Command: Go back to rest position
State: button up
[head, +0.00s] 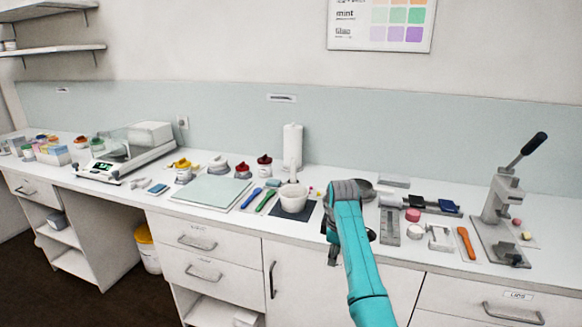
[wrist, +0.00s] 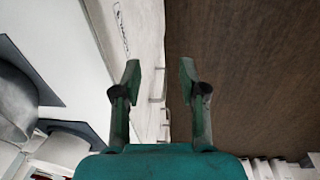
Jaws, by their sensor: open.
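My teal arm (head: 362,270) reaches up from the bottom of the head view to the counter's front edge. My gripper (wrist: 160,76) shows in the wrist view with its two green fingers spread apart and nothing between them. It hangs over the front of the counter, with white drawer fronts and brown floor beyond the fingertips. In the head view my gripper is mostly hidden by the arm; only a dark part of it shows beside the arm.
A white mortar (head: 293,198) stands on a dark mat just left of my arm. A lever press (head: 497,205) stands at the right, a scale (head: 125,152) at the left. Small tools and jars crowd the counter (head: 330,170). Brown floor (wrist: 245,75) is clear in the wrist view.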

jog(key=s+d+f+m+t, duration=0.15)
jog(key=s+f, duration=0.35)
jog(key=f, duration=0.6)
jog(key=s+f+m+t, duration=0.2)
jog(key=s+f, duration=0.3)
jog(key=f, duration=0.7)
jog(key=s+d+f+m+t, duration=0.15)
jog(key=s+f, duration=0.35)
jog(key=s, duration=0.5)
jog(key=s+d+f+m+t, duration=0.15)
jog(key=s+f, duration=0.35)
jog(key=s, duration=0.5)
jog(key=s+r+m+t, duration=0.2)
jog(key=s+r, duration=0.2)
jog(key=s, duration=0.8)
jog(key=s+r+m+t, duration=0.2)
jog(key=s+r, duration=0.2)
jog(key=s, duration=0.8)
jog(key=s+r+m+t, duration=0.1)
jog(key=s+r, duration=0.5)
jog(key=r, duration=0.4)
jog(key=s+r+m+t, duration=0.2)
jog(key=s+r, duration=0.5)
jog(key=r, duration=0.4)
jog(key=shift+d, duration=0.35)
